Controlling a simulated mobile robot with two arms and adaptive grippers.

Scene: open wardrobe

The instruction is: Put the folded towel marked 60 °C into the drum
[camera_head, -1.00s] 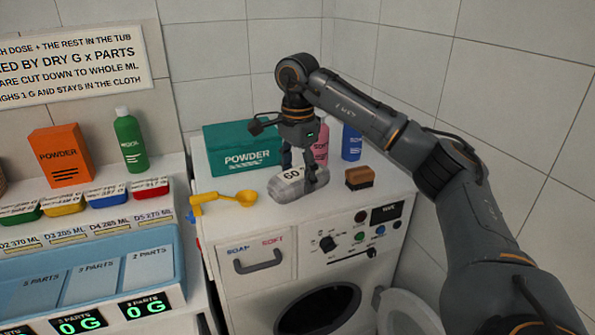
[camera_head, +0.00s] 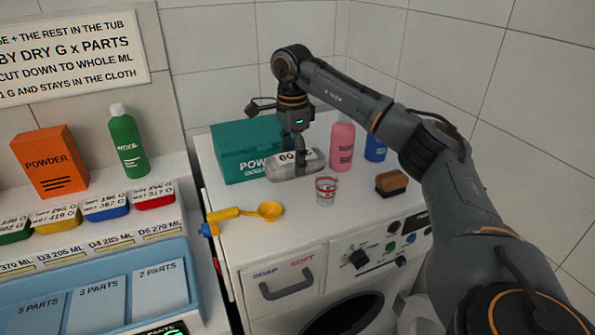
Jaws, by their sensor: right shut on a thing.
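The folded grey towel (camera_head: 283,172) carries a white label that reads about 60, partly covered by a finger. My right gripper (camera_head: 300,157) is shut on it, and the towel appears to be just above the washing machine's top, in front of the green powder box. The drum opening (camera_head: 345,314) is at the bottom of the picture, in the machine's front, and is partly cut off. Its door (camera_head: 420,316) stands open to the right, partly hidden by my arm. My left gripper is not in view.
On the machine top (camera_head: 232,245) stand a green powder box (camera_head: 232,140), a pink bottle (camera_head: 342,147), a blue bottle (camera_head: 375,148), a small measuring cup (camera_head: 326,190), a brush (camera_head: 391,182) and a yellow scoop (camera_head: 245,212). Left is a shelf with a blue tray (camera_head: 188,290).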

